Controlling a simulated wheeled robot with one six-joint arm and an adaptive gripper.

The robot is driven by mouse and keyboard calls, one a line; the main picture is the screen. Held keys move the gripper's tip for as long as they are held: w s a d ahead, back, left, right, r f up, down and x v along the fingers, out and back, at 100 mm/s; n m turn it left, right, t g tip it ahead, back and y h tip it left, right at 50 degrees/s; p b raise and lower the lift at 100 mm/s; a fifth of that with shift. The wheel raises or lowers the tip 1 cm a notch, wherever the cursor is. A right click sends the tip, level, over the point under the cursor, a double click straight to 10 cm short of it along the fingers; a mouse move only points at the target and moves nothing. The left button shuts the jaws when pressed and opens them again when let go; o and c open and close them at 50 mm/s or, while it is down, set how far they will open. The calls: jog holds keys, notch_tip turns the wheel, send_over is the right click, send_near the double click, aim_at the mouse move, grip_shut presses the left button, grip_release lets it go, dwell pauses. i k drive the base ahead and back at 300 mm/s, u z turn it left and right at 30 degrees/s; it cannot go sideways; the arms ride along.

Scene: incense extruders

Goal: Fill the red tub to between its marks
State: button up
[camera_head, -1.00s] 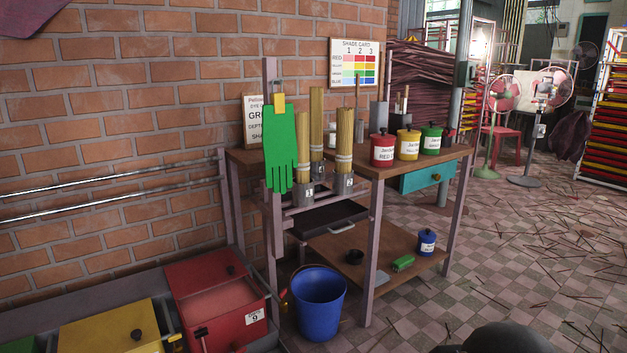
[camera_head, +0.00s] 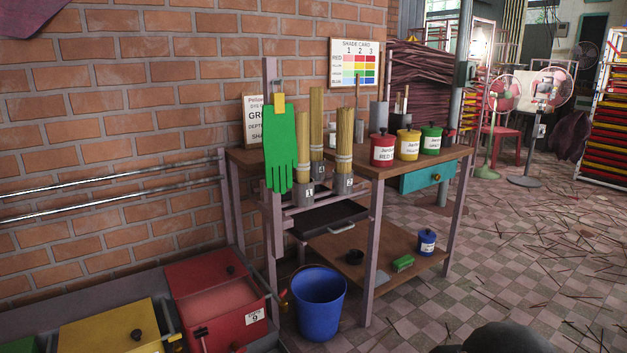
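A red lidded jar (camera_head: 382,151) stands on the wooden table. My gripper is not in view; a dark rounded part, probably of my arm, shows at the bottom right.
A yellow tub (camera_head: 110,330) with a closed lid stands left of the red one. Open floor with scattered sticks lies to the right.

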aim_at(281, 295)
jog(key=u, duration=0.4)
jog(key=k, duration=1)
jog(key=z, duration=0.3)
jog(key=i, duration=0.75)
jog(key=u, duration=0.7)
jog(key=i, duration=0.7)
jog(key=u, duration=0.8)
